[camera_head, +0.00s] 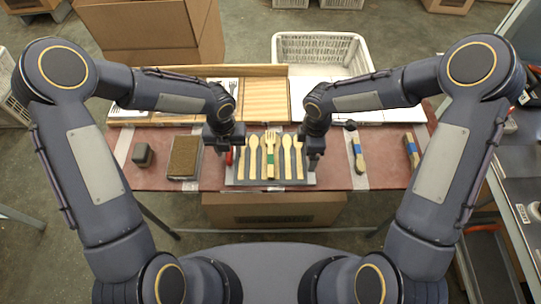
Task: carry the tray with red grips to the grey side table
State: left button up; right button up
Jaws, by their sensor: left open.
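The tray with red grips (271,182) lies on the red-topped work table, in front of me. It is dark grey and holds several wooden spoons and forks, with a green-and-blue band around the middle ones. A small red grip shows at its left end, by my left gripper (228,150), which is open. My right gripper (314,152) is over the tray's right end; its fingers are too small and dark to read, and it hides the grip there. A grey side table (512,160) stands at the right edge, partly cut off and partly behind my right arm.
On the work table (334,176), a brown block in a dark tray (184,157) and a small dark box (142,154) lie left. Banded wooden bundles (358,153) lie right. A wooden board (265,100) and white crate (322,52) are behind.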

pick_arm(q)
jog(key=shift+f, duration=0.25)
pick_arm(e)
jog(key=shift+f, duration=0.3)
pick_arm(q)
jog(key=c, duration=0.9)
pick_arm(e)
jog(key=c, duration=0.9)
pick_arm(q)
grip_shut()
pick_arm(e)
jog(key=c, duration=0.4)
